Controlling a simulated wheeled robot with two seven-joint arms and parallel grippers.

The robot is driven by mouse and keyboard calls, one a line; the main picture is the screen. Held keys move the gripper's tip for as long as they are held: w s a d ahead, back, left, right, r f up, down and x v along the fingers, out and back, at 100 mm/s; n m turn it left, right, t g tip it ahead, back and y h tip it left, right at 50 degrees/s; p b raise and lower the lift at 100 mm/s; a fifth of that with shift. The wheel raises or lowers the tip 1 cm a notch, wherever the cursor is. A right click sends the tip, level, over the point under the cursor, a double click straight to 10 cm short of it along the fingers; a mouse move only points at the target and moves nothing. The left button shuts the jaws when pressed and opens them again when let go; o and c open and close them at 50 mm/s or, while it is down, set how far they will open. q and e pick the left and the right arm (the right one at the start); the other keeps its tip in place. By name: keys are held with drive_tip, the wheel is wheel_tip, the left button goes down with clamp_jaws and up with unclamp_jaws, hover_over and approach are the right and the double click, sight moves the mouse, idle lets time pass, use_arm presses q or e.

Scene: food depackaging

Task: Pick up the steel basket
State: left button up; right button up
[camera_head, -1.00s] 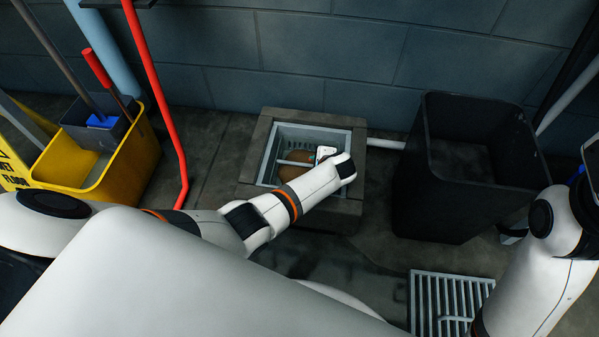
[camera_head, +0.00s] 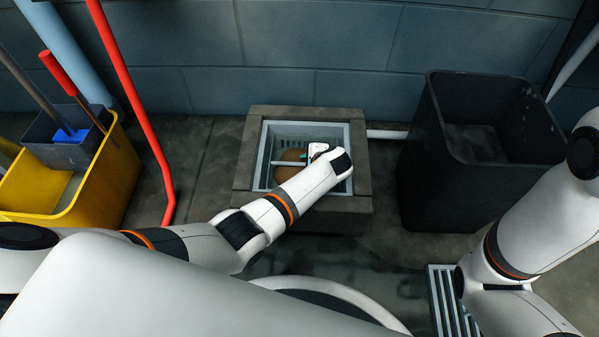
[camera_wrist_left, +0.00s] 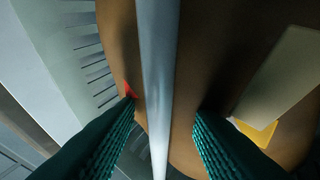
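The steel basket (camera_head: 265,142) is a pale grey, square, slotted container set in a stone floor basin (camera_head: 243,165). A thin bar (camera_head: 281,162) crosses its top, and brown contents lie under it. My left gripper (camera_head: 318,152) is over the basket, with its fingers mostly hidden by my wrist. In the left wrist view the grey bar (camera_wrist_left: 158,70) runs between the two green ribbed fingers of the left gripper (camera_wrist_left: 165,107). Gaps show on both sides, so the fingers are around the bar but not closed on it. My right gripper is out of view.
A dark bin (camera_head: 417,160) stands right of the basin. A yellow mop bucket (camera_head: 112,165) and a red pole (camera_head: 152,130) are at left. A floor grate (camera_head: 441,300) lies at front right, partly behind my right arm. A block wall (camera_head: 340,45) closes the back.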

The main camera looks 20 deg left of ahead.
use_arm(q)
drive_tip(key=shift+r, duration=0.1)
drive_tip(key=shift+c, duration=0.6)
clamp_jaws()
drive_tip(key=shift+r, duration=0.1)
